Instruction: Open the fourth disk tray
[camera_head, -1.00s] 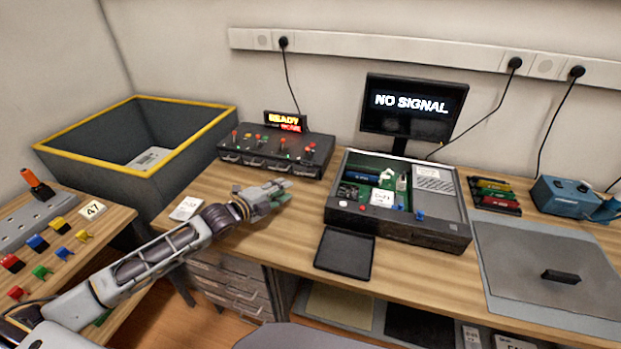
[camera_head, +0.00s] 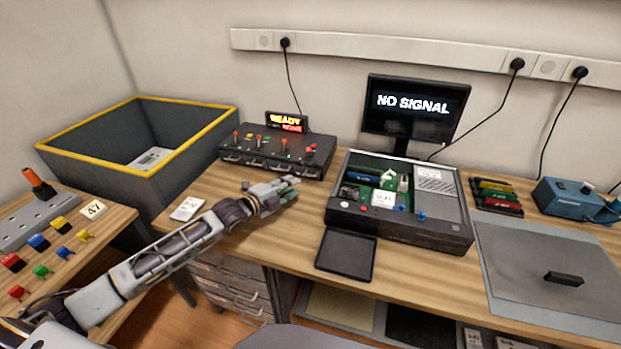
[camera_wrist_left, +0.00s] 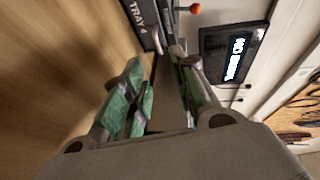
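The black disk unit (camera_head: 262,158) stands at the back of the wooden desk, with levers on top and several trays with handles along its front. A small display (camera_head: 286,122) reading READY stands behind it. My left gripper (camera_head: 292,184) is just in front of the unit's right end. In the left wrist view, the label TRAY 4 (camera_wrist_left: 138,14) shows at the top, beyond the fingertips. The gripper (camera_wrist_left: 160,75) has its green-padded fingers apart, with nothing visibly held. The fourth tray's handle is hard to make out there. My right gripper is out of view.
An open dark case with a circuit board (camera_head: 400,200) stands to the right, with a black flat tray (camera_head: 346,254) before it. A monitor (camera_head: 415,107) stands behind. A yellow-rimmed bin (camera_head: 85,160) is at left.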

